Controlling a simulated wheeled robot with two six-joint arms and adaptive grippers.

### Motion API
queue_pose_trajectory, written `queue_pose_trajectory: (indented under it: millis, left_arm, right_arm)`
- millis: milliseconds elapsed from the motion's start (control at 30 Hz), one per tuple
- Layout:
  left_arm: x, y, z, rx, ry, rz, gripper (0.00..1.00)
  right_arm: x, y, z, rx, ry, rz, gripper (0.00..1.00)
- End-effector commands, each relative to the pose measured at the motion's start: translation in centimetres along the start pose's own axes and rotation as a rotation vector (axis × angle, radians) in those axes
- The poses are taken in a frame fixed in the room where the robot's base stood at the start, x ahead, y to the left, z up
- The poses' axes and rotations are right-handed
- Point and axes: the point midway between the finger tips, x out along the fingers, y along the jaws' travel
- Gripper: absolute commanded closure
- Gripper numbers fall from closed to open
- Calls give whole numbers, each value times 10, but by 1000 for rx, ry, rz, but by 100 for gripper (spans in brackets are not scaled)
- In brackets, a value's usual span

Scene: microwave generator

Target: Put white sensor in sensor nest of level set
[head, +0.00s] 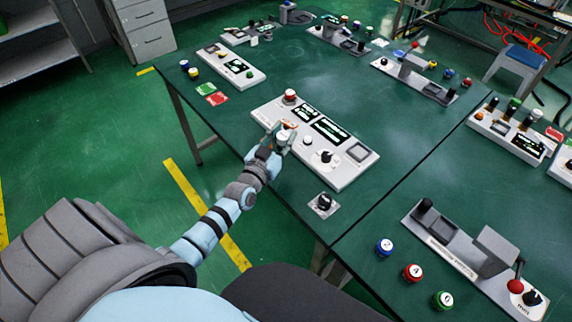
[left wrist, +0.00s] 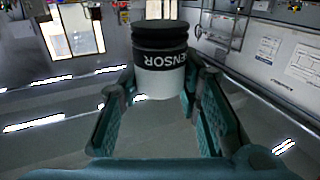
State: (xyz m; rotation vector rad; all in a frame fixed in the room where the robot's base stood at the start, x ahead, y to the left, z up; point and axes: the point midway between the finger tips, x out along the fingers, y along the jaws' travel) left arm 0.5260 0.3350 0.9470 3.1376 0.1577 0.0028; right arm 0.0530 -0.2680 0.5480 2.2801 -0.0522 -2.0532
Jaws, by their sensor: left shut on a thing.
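The white sensor (left wrist: 160,80) fills the middle of the left wrist view. It is a white cylinder with a black ribbed top and a black band lettered SENSOR, upside down in this view. My left gripper (head: 286,138) is shut on it, a finger on each side. In the head view the gripper is over the left front part of a white panel (head: 345,178) with two dark displays, a red-topped knob and a black-and-white dial. I cannot tell which panel is the level set, and the sensor nest is not clearly readable. My right gripper is not in view.
A blue, a red and a green numbered cylinder (head: 412,272) stand at the front right, beside a grey lever unit (head: 470,255). A small black-knob plate (head: 323,204) lies before the middle panel. Other panels stand farther back. Green table (head: 310,75) is bare between them.

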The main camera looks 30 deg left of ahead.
Motion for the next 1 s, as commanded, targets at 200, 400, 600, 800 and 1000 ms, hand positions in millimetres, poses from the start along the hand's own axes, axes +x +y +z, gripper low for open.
queue_pose_trajectory:
  millis: [200,400,600,800,1000]
  left_arm:
    - [2,0,9,0,0,0,99]
    - [1,0,58,0,0,0,99]
    - [1,0,98,0,-1,0,99]
    - [1,1,96,-1,1,1,99]
    - [1,1,100,0,0,1,99]
  right_arm:
    - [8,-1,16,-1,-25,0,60]
    - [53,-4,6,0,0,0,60]
    - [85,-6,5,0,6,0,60]
    - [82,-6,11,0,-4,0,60]
    - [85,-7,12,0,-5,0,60]
